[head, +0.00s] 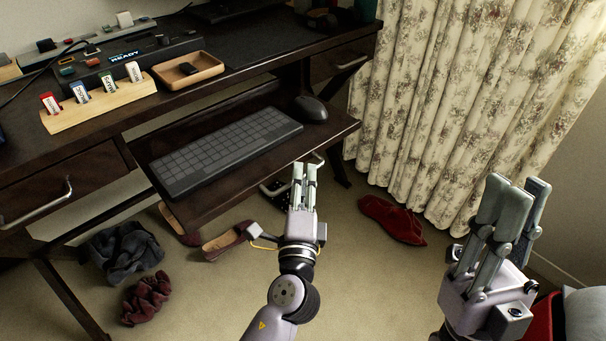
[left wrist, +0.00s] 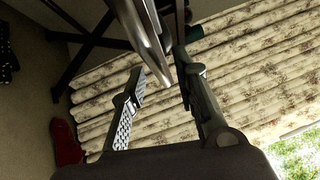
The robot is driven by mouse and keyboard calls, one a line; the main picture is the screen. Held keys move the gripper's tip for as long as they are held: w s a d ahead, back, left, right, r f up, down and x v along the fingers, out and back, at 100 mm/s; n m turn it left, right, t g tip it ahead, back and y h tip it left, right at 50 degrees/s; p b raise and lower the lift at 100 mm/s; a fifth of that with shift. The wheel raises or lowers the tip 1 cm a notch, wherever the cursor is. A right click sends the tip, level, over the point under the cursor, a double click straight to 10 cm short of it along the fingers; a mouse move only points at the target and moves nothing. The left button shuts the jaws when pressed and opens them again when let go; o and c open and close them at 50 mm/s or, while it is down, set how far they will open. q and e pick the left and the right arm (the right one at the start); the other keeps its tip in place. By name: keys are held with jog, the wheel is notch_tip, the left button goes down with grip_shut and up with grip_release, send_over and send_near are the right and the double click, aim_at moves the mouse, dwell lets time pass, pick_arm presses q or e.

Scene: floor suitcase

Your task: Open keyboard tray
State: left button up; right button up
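The dark wooden keyboard tray (head: 225,190) is slid out from under the desk (head: 110,120), with a grey keyboard (head: 228,150) and a black mouse (head: 310,108) on it. A metal handle (head: 316,159) shows at the tray's front edge; a metal bar, seemingly this handle, also shows in the left wrist view (left wrist: 146,30). My left gripper (head: 304,168) is at the front edge by the handle. In the left wrist view its fingers (left wrist: 160,64) are apart, with the bar's end between or just beyond them; contact is unclear. My right gripper (head: 516,186) is open and empty at the right.
A drawer with a handle (head: 40,205) is at the left. A wooden tray (head: 188,70) and a card holder (head: 98,104) stand on the desk. Shoes (head: 228,241), dark cloth (head: 122,252) and a red item (head: 392,220) lie on the floor. A floral curtain (head: 440,100) hangs behind.

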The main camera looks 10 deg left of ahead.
pick_arm(q)
jog(key=s+d+f, duration=0.1)
jog(key=s, duration=0.9)
jog(key=shift+f, duration=0.2)
jog(key=shift+s, duration=0.1)
